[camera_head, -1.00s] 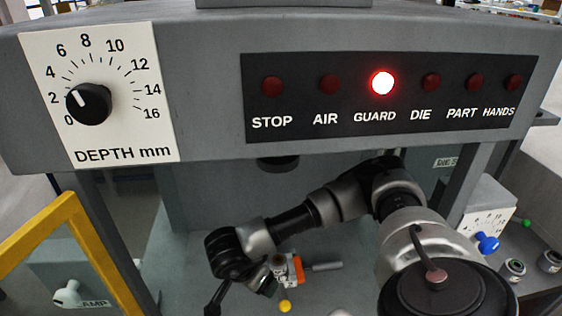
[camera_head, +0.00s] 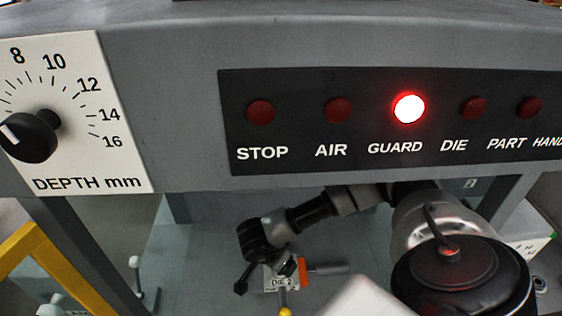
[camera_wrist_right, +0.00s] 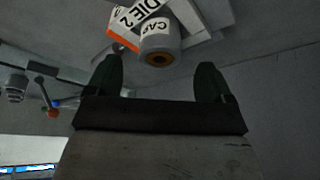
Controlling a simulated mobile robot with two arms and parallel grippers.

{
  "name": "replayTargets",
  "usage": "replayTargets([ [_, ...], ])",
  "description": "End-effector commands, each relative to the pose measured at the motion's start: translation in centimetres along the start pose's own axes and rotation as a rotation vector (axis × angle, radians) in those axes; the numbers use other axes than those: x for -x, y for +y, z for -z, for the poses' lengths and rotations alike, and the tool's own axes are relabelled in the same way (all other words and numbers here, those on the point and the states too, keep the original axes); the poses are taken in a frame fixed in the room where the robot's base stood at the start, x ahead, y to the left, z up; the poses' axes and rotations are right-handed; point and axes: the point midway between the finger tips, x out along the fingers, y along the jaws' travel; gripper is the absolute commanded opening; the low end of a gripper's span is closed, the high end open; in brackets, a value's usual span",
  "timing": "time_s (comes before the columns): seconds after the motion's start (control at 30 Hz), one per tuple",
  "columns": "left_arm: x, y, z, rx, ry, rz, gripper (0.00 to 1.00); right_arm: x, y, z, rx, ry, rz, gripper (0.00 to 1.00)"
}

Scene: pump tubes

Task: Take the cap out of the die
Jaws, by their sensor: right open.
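In the right wrist view, the cap (camera_wrist_right: 159,43) is a grey cylinder with a white label and a brown-ringed hole in its end. It sits at the die (camera_wrist_right: 124,26), a light block labelled DIE 2 with an orange part. My right gripper (camera_wrist_right: 158,76) is open and empty, its two dark fingers apart just short of the cap, which shows beyond the gap between them. In the head view, my right gripper (camera_head: 263,272) reaches in under the press beside the die (camera_head: 281,283). The cap cannot be made out there. My left gripper is not in view.
The press head carries a lamp panel (camera_head: 385,117) with the GUARD lamp (camera_head: 409,108) lit, and a depth dial (camera_head: 30,136). A yellow guard bar (camera_head: 40,262) stands at left. An orange part with a grey handle (camera_head: 326,269) lies by the die. A pale shape (camera_head: 362,300) covers the bottom middle.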

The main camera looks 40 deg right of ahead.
Motion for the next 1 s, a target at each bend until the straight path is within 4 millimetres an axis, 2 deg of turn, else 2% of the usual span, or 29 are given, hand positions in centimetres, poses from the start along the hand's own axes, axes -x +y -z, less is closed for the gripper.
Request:
replayTargets([
  [0.03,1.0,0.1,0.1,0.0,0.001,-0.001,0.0,-0.4,0.1,0.2,0.0,0.003,-0.005,0.82],
  [0.1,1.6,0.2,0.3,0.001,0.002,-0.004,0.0,-1.3,0.1,0.2,0.001,0.002,-0.003,0.82],
  [0.3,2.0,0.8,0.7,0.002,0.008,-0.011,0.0,-3.8,0.1,0.1,0.001,0.0,-0.003,0.82],
  [0.57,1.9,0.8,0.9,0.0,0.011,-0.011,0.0,-4.1,0.0,0.1,0.001,-0.001,-0.001,0.82],
  [0.9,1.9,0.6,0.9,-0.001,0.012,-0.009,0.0,-4.1,0.0,0.1,0.0,-0.001,-0.001,0.32],
  [1.0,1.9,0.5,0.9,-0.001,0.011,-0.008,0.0,-4.0,0.0,0.1,0.0,-0.001,-0.001,0.21],
])
